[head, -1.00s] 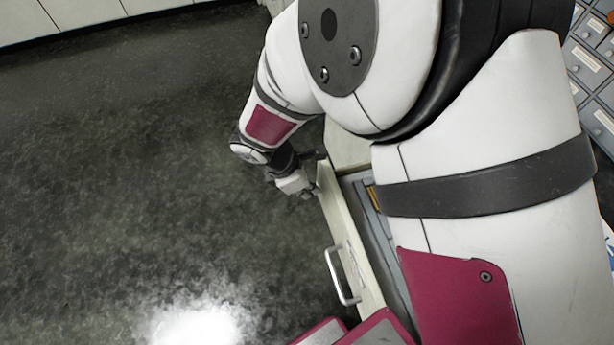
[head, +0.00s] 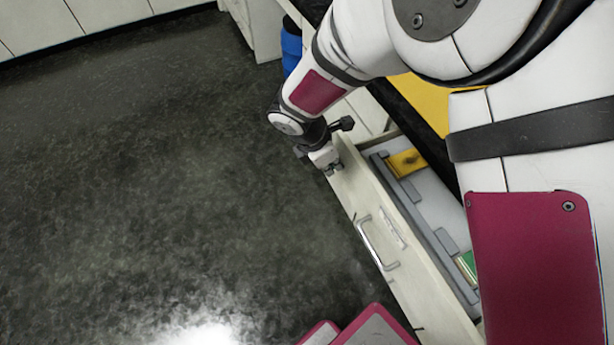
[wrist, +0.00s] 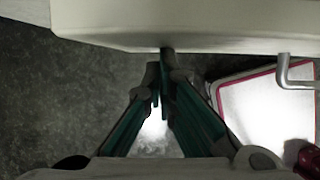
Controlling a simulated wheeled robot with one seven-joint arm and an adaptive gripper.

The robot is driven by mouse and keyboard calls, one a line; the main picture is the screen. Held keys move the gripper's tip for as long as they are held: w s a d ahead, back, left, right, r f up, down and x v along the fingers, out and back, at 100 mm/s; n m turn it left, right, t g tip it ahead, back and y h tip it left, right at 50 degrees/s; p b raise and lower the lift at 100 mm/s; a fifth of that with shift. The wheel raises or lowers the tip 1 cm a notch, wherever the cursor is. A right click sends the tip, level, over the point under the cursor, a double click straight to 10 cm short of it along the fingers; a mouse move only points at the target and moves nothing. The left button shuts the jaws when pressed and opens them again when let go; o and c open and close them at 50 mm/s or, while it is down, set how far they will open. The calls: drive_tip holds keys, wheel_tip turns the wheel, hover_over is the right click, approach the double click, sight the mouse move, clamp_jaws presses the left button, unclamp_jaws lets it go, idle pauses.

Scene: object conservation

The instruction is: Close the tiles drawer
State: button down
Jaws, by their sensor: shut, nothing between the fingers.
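An open drawer (head: 385,212) with a pale front and a silver bar handle (head: 376,244) is pulled out at the centre right of the head view. Grey dividers, a yellow item (head: 407,162) and a green item (head: 467,264) lie inside it. The label on its front is too small to read. My gripper (head: 334,170) is at the outer side of the drawer front, near its far end and away from the handle. In the wrist view the closed fingertips (wrist: 162,68) are at the drawer front (wrist: 180,25). I cannot tell whether they touch it.
A dark mottled floor (head: 150,200) lies open to the left. White cabinets (head: 110,12) stand at the back, with a blue container (head: 291,45) beyond my arm. A yellow surface (head: 420,101) shows behind the drawer. My arm hides part of the right side.

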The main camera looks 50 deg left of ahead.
sight(371, 155)
drive_tip(key=w+d, duration=0.1)
drive_tip(key=w, duration=0.2)
drive_tip(key=w+d+b, duration=0.1)
drive_tip(key=w, duration=0.3)
drive_tip(key=w+d+b, duration=0.1)
drive_tip(key=w, duration=0.3)
drive_tip(key=shift+d, duration=0.15)
